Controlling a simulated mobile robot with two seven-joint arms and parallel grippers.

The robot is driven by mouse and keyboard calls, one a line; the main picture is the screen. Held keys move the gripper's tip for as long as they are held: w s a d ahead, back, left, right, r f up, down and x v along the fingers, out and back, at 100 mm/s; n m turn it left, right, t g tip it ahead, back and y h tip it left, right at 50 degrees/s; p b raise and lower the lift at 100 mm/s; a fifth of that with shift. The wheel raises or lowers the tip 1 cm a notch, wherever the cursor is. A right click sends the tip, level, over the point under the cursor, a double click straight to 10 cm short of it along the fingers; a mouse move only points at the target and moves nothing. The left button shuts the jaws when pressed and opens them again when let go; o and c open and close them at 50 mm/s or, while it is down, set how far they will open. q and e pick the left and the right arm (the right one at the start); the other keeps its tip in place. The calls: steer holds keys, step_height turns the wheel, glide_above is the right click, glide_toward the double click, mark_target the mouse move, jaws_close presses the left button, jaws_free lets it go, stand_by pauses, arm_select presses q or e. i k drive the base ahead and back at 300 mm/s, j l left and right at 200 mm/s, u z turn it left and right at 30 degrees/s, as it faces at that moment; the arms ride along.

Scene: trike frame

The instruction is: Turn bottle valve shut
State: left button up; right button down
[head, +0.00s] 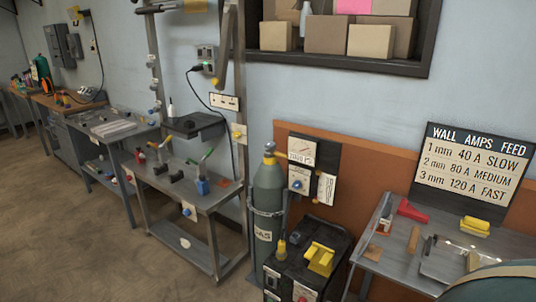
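A tall grey-green gas bottle (268,188) stands upright against the wall, near the middle of the head view. Lettering ending in "AS" shows on its lower body.
A dark welding machine (300,272) with a yellow item (320,259) on top stands right of the bottle. A tool-covered table (385,262) is at right. A metal workbench (215,196) is at left. The floor (80,225) at left is clear.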

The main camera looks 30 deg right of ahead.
mark_target(269, 145)
steer(key=z, duration=0.75)
steer(key=i+j+z, duration=0.1)
steer(key=z, duration=0.35)
steer(key=i+j+z, duration=0.15)
steer(key=z, duration=0.35)
steer(key=j+z, duration=0.2)
steer(key=z, duration=0.25)
steer(key=i+j+z, duration=0.15)
steer(key=j+z, duration=0.6)
steer(key=j, duration=0.2)
steer(key=j+z, duration=0.35)
steer(key=j, duration=0.7)
steer(key=k, duration=0.05)
